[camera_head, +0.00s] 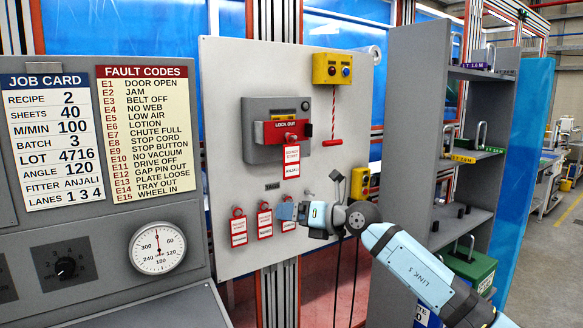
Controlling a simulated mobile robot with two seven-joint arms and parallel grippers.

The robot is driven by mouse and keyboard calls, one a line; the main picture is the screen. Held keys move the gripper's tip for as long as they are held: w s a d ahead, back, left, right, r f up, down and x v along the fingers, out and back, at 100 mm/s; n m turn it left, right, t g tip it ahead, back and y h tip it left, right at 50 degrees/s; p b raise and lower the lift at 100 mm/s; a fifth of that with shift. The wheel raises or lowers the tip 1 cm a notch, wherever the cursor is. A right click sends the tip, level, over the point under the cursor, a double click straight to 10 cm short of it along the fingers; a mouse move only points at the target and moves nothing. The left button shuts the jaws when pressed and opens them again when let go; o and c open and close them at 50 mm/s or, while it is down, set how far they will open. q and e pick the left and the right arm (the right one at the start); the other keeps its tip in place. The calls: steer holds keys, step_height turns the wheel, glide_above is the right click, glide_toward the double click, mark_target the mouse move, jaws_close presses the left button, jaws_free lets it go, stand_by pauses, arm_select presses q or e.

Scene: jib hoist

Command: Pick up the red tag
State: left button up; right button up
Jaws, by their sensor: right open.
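Several red-and-white tags hang on the grey panel, and I cannot tell which one the task means. Two hang clear in the lower row: a left tag (239,229) and a middle tag (265,221). A third tag (288,225) is partly hidden behind a small blue piece and my right gripper. Another tag (291,162) hangs below the red lockout bar. My right gripper (301,211) is open, just right of the third tag; its fingers are small here, and I cannot tell if they touch it. My left gripper is not in view.
A grey lockout box (262,152) juts from the panel above the tags. A yellow button box (332,69) with a red-striped cord is at the upper right. A gauge console (95,240) stands at left; grey shelves (408,120) stand at right.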

steer(key=w+d+r+t+h, duration=0.1)
steer(key=w+d+r+h, duration=0.1)
steer(key=r, duration=0.2)
steer(key=w+d+r+n+t+h, duration=0.1)
steer(key=w+d+r+h, duration=0.1)
steer(key=r, duration=0.3)
steer(key=w+d+r+t+h, duration=0.1)
steer(key=w+d+r+h, duration=0.1)
steer(key=d+r, duration=0.15)
steer(key=p, duration=0.2)
glide_toward(292, 160)
steer(key=x, duration=0.4)
steer(key=shift+w+d, duration=0.1)
steer(key=shift+w, duration=0.05)
steer(key=shift+w+a+f, duration=0.15)
steer(key=shift+w+a, duration=0.1)
steer(key=shift+w, duration=0.2)
steer(key=p+x, duration=0.2)
steer(key=x, duration=0.2)
steer(key=shift+w+a+f, duration=0.1)
steer(key=shift+w+a, duration=0.05)
steer(key=shift+a, duration=0.15)
steer(key=shift+w+a+f, duration=0.15)
steer(key=shift+w, duration=0.1)
steer(key=c, duration=1)
